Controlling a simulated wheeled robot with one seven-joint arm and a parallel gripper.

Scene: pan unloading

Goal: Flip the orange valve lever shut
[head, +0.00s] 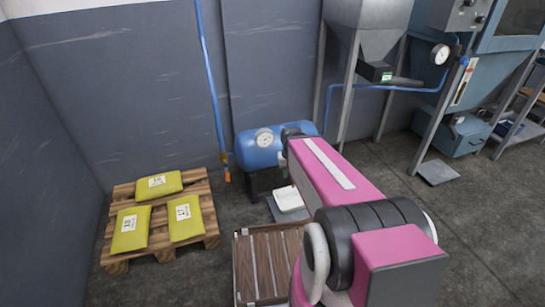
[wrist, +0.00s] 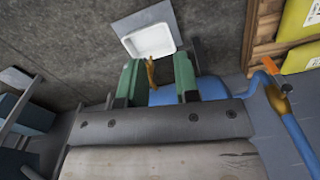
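The orange valve lever (head: 227,177) shows small in the head view, at the lower end of the blue wall pipe (head: 211,80), left of the blue tank (head: 258,151). In the wrist view the lever (wrist: 268,65) is at the right, beside a brass-coloured fitting on the blue pipe (wrist: 298,140). My gripper (wrist: 158,62) has two green fingers standing apart, left of the lever and not touching it. A thin brass-coloured piece (wrist: 151,74) shows between the fingers; I cannot tell its distance.
A pallet (head: 205,215) with yellow bags stands at the left. A slatted wooden crate (head: 243,270) is in front. A hopper (head: 368,50) stands on legs behind. Floor between pallet and tank is clear.

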